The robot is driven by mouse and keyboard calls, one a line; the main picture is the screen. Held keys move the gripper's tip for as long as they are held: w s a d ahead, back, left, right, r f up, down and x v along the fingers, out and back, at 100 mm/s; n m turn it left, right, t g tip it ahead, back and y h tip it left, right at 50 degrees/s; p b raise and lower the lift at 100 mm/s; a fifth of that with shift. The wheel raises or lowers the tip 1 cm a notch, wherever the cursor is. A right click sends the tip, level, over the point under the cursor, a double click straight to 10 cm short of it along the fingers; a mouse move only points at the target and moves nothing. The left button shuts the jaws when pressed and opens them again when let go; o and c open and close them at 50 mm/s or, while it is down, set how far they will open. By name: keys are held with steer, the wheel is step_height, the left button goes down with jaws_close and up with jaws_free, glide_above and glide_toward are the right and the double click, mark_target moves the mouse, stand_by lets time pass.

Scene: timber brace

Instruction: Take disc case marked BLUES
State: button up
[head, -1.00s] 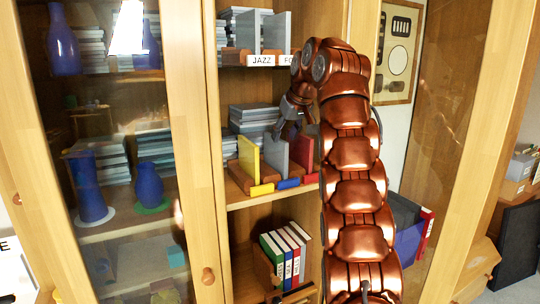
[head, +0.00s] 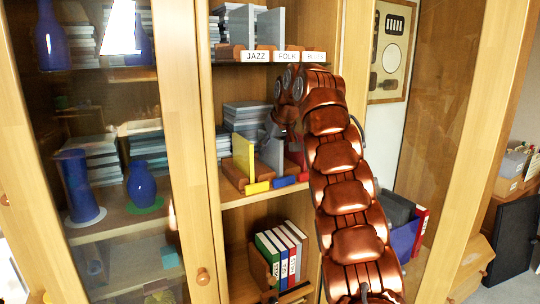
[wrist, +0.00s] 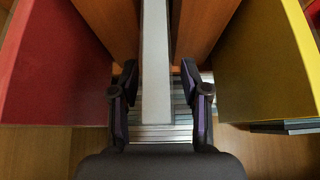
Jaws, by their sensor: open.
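On the top shelf, label strips read JAZZ (head: 256,56), FOLK (head: 287,57) and a third, blurred label (head: 314,57) that may read BLUES. Grey upright cases (head: 241,27) stand behind the first two; the slot behind the third is largely hidden by my arm. My gripper (head: 272,130) is at the shelf below, at a grey case (head: 271,154) between a yellow case (head: 243,152) and a red one. In the wrist view my gripper (wrist: 160,95) is open, its fingers on either side of a pale case (wrist: 155,60), not visibly touching it.
In the wrist view, wooden blocks (wrist: 205,25) flank the pale case, with a red panel (wrist: 55,65) left and a yellow panel (wrist: 255,65) right. Stacked cases (head: 246,117) lie behind. Books (head: 283,250) stand below. Glass doors (head: 120,150) hang either side.

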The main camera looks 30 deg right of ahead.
mark_target(276, 146)
jaws_close()
stand_by(0.3)
steer(key=shift+r, duration=0.15)
stand_by(0.3)
steer(key=shift+r+p, duration=0.3)
steer(key=shift+r, duration=0.2)
steer(key=shift+r, duration=0.1)
steer(key=shift+s, duration=0.15)
steer(key=shift+s+b, duration=0.5)
steer(key=shift+b, duration=0.1)
steer(key=shift+s+a+f+b, duration=0.1)
steer(key=shift+s+f+b, duration=0.1)
steer(key=shift+s+b, duration=0.65)
steer(key=s+a+b, duration=0.1)
steer(key=s+b, duration=0.3)
steer(key=s, duration=1.1)
steer(key=shift+a+r, duration=0.2)
steer(key=shift+r, duration=0.05)
